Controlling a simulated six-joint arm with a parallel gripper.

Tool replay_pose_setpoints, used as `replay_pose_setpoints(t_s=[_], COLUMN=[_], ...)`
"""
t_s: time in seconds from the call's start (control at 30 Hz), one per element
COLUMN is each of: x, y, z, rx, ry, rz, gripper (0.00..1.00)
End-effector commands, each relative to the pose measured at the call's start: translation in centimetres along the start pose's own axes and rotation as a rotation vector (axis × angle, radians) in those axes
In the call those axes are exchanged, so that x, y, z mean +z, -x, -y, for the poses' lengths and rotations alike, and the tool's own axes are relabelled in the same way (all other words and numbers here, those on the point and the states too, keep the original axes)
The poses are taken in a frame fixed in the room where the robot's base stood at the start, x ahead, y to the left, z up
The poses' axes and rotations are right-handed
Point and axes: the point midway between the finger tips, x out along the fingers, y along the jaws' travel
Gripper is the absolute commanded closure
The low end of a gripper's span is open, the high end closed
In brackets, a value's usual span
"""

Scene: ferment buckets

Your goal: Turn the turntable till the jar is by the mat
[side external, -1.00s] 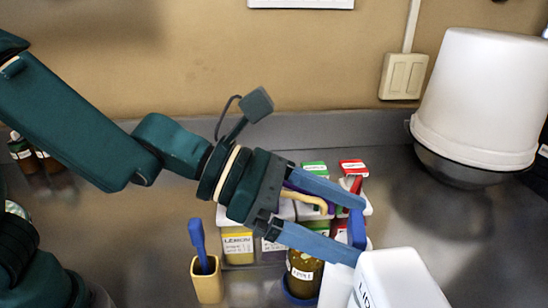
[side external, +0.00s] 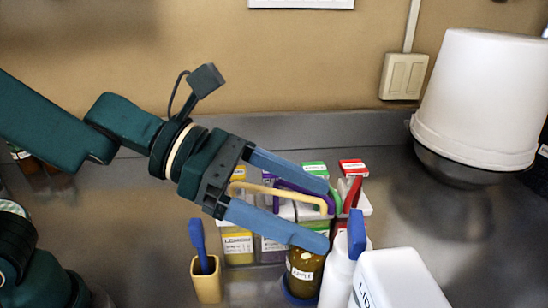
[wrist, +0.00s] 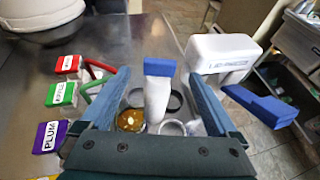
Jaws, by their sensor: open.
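In the wrist view the jar (wrist: 130,120) is seen from above, in a holder on what looks like the turntable. Empty rings (wrist: 172,127) sit beside it, and a white bottle (wrist: 156,100) with a blue top stands among them. My gripper (side external: 325,215) is open and empty, above and behind the jar and bottle. In the wrist view the bottle shows between its fingers (wrist: 160,76). The turntable's rim is mostly hidden. I cannot make out the mat.
Several labelled boxes with coloured handles (side external: 312,170) stand behind my gripper. A yellow holder with a blue brush (side external: 207,282) is at left. A white canister (side external: 398,280) stands at front right. A white bucket (side external: 480,95) is upside down on a bowl at the back right.

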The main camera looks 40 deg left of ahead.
Motion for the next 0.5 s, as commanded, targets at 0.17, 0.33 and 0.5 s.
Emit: replay_pose_setpoints(t_s=[0.17, 0.33, 0.5], x=[0.3, 5.4, 9.6], y=[0.0, -0.5, -0.6], z=[0.4, 3.9, 8.7], rx=[-0.016, -0.167, -0.358], ry=[-0.063, -0.518, -1.138], rz=[0.011, 0.145, 0.303], gripper=[0.22, 0.22, 0.22])
